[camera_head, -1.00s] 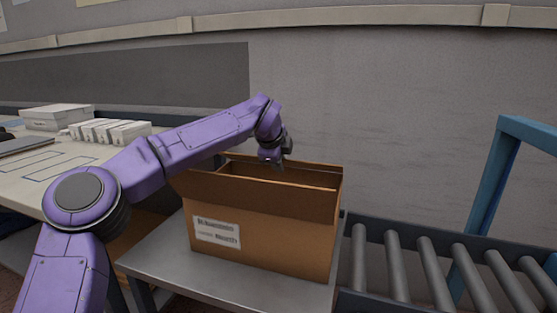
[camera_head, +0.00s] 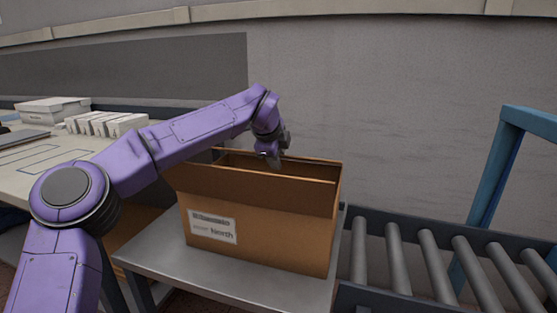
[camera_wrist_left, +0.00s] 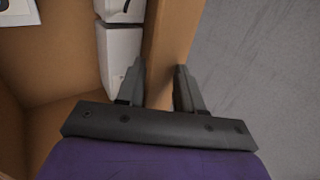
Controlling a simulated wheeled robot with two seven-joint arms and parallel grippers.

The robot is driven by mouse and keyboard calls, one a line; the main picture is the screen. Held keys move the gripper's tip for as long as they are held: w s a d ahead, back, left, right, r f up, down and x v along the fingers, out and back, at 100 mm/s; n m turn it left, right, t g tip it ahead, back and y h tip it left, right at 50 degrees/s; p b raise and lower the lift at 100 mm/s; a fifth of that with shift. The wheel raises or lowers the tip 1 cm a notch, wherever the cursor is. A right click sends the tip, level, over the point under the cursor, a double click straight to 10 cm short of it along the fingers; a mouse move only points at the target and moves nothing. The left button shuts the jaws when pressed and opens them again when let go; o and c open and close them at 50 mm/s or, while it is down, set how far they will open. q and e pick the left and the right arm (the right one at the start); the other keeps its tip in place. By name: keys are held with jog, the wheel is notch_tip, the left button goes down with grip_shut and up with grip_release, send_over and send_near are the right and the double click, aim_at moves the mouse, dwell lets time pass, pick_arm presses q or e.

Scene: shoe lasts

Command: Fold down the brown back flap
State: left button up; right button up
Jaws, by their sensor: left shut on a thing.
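The open brown cardboard box (camera_head: 270,235) has a white label on its front and its front flap raised. The brown back flap (camera_head: 315,170) stands up along the rear side, and part of it is hidden by my left gripper (camera_head: 272,160). In the left wrist view, the back flap (camera_wrist_left: 168,45) runs as a brown strip between the two fingers of my left gripper (camera_wrist_left: 160,86). The left gripper is shut on the flap. My right gripper is in neither view.
The box sits on a grey metal table (camera_head: 165,262). White boxes (camera_wrist_left: 120,50) lie inside it. A roller conveyor (camera_head: 430,265) and a blue frame (camera_head: 495,165) are on the right. A worktable with white boxes (camera_head: 105,124) is at the left.

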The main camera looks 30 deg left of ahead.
pick_arm(q)
jog(key=s+d+r+b, duration=0.1)
jog(key=s+r+b, duration=0.3)
jog(key=s, duration=0.5)
jog(key=shift+s+d+r+b, duration=0.2)
jog(key=shift+d+r+b, duration=0.05)
jog(key=shift+d+b, duration=0.05)
jog(key=p+v, duration=0.1)
jog(key=v, duration=0.9)
jog(key=shift+r+p, duration=0.25)
jog(key=shift+p, duration=0.05)
jog(key=shift+s, duration=0.15)
dwell(0.4)
